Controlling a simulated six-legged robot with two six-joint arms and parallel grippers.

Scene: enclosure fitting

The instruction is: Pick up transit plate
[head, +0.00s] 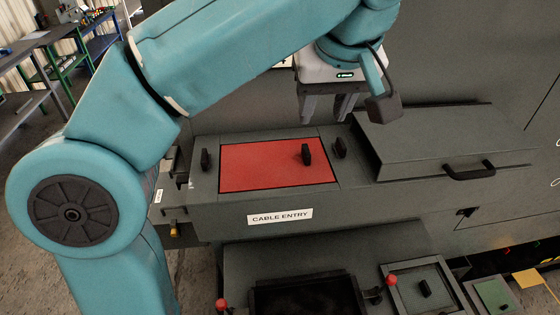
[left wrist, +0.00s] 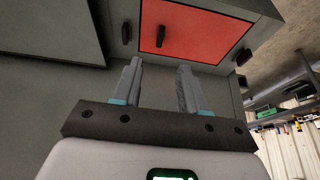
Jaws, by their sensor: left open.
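The transit plate looks to be the red rectangular plate (head: 265,168) set in the top of the grey cable entry box (head: 235,232). It has a small black upright handle (head: 306,154) near its right end. My left gripper (head: 328,110) is open and empty, above and behind the plate's right end. In the left wrist view the open fingers (left wrist: 160,80) point toward the red plate (left wrist: 205,32) and its black handle (left wrist: 161,36), apart from both. My right gripper is not in view.
Black knobs stand on both sides of the plate, left (head: 205,159) and right (head: 340,147). A grey hinged cover (head: 440,145) with a handle lies to the right. Below is a dark opening (head: 305,297) with red-topped levers nearby. A grey wall rises behind.

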